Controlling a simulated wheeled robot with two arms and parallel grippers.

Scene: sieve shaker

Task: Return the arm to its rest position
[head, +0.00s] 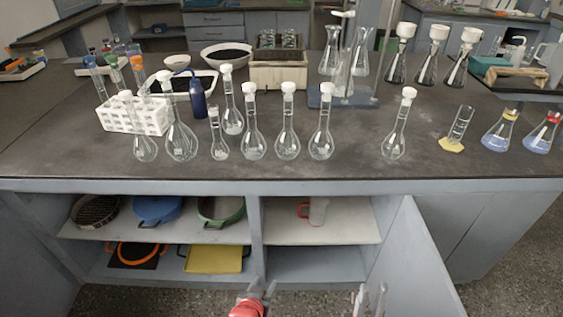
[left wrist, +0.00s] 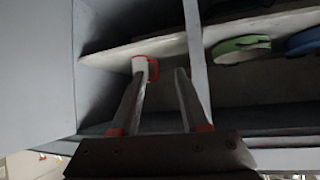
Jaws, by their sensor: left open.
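My left gripper (head: 262,284) is at the bottom of the head view, in front of the open cabinet's middle divider. Its two fingers are apart with nothing between them. They also show apart in the left wrist view (left wrist: 160,75), pointing toward the cabinet. My right gripper (head: 371,289) is low in the head view, near the open door. Its fingers show apart and empty; the rest of it is cut off by the frame's edge.
The cabinet's left side holds a dark sieve (head: 96,210), a blue pan (head: 156,209), a green pan (head: 220,209) and a yellow tray (head: 216,260). A red-handled whitish container (head: 318,210) stands on the right shelf. The open door (head: 415,265) juts out. Several flasks stand on the bench.

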